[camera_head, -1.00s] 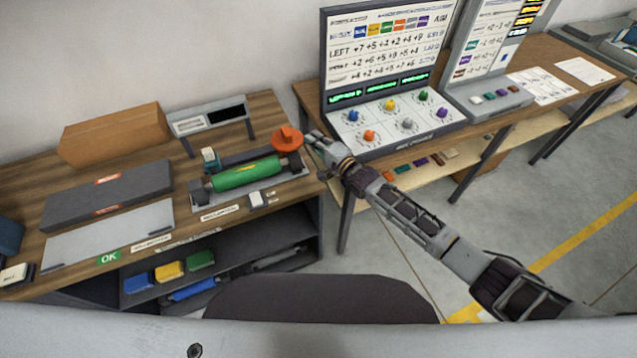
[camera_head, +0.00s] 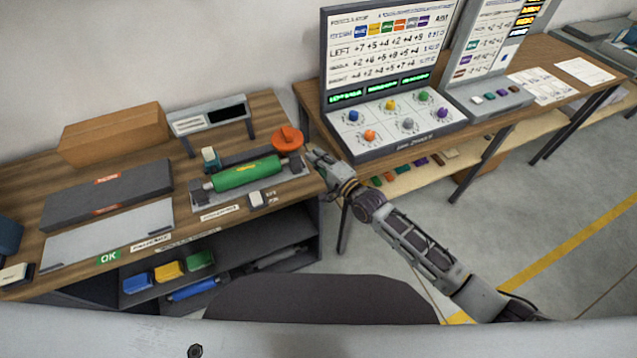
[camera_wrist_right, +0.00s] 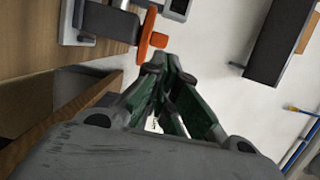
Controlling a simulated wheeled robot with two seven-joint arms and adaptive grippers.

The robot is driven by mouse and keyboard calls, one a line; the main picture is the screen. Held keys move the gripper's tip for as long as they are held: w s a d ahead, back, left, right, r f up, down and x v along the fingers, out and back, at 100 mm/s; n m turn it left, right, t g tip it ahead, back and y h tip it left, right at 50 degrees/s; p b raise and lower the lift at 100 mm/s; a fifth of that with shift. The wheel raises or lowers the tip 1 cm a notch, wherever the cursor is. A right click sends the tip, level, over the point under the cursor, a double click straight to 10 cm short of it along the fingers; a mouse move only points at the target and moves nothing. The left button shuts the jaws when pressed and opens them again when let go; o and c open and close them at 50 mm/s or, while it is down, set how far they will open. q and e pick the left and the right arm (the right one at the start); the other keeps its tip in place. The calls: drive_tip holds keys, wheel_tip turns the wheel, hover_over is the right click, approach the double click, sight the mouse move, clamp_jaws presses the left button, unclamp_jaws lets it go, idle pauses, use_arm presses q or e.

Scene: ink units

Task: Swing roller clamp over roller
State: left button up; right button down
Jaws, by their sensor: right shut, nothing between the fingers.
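The green roller (camera_head: 246,173) lies in a grey stand on the wooden bench. A dark bar (camera_head: 238,158) lies behind it, probably the clamp; it does not show as lying over the roller. An orange round part (camera_head: 288,139) sits at the stand's right end and shows again in the wrist view (camera_wrist_right: 152,36). My right gripper (camera_head: 311,153) is shut and empty, just right of the stand and the orange part. In the wrist view its fingertips (camera_wrist_right: 158,66) are together close to the orange part; I cannot tell whether they touch it. My left gripper is not in view.
A console with coloured knobs (camera_head: 410,137) stands on the right bench, beyond my right gripper. A small white-and-teal block (camera_head: 210,157) is behind the roller. A dark case (camera_head: 107,193) and a cardboard box (camera_head: 112,132) lie left. A gap separates the benches.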

drive_tip(key=s, duration=1)
drive_tip(key=shift+d+b, duration=0.3)
drive_tip(key=shift+d, duration=0.15)
idle(0.7)
